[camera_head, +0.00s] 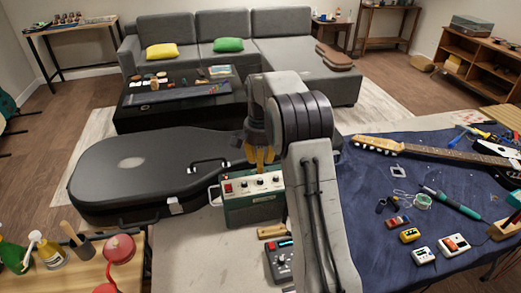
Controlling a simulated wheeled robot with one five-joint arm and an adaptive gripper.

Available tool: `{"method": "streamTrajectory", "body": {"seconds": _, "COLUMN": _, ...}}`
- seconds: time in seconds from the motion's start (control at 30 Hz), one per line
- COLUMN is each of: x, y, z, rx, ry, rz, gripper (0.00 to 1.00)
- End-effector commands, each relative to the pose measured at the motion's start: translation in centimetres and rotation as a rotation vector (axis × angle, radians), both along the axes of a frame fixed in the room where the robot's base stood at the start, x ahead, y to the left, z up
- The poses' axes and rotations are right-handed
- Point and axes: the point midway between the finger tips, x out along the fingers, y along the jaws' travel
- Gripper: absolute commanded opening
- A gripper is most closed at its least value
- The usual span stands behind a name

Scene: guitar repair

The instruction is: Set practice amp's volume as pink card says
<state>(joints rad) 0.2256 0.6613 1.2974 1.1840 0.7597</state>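The practice amp (252,212) is a green box with a pale control panel on top, a red switch at the panel's left and several knobs along it. It stands upright on the light bench top. My gripper (261,163), with yellow fingers, hangs pointing down just above or behind the panel's right part. I cannot tell whether it touches a knob, or how far apart the fingers are. My arm covers the amp's right edge. I cannot make out a pink card or the knob settings.
A black guitar case (125,180) lies behind and left of the amp. A dark pedal with a red display (281,262) sits in front. A blue mat (375,220) at right holds a guitar neck (378,145) and small tools. Bottles stand on a wooden table (75,277) at lower left.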

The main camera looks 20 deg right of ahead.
Motion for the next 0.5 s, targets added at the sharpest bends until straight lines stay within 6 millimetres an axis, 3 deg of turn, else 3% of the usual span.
{"method": "streamTrajectory", "body": {"seconds": 0.2, "x": 0.1, "y": 0.0, "z": 3.1, "rx": -0.001, "ry": -0.003, "rz": 0.000, "gripper": 0.28}}
{"method": "streamTrajectory", "body": {"seconds": 0.5, "x": 0.0, "y": 0.0, "z": 4.7, "rx": 0.000, "ry": 0.000, "rz": 0.000, "gripper": 0.28}}
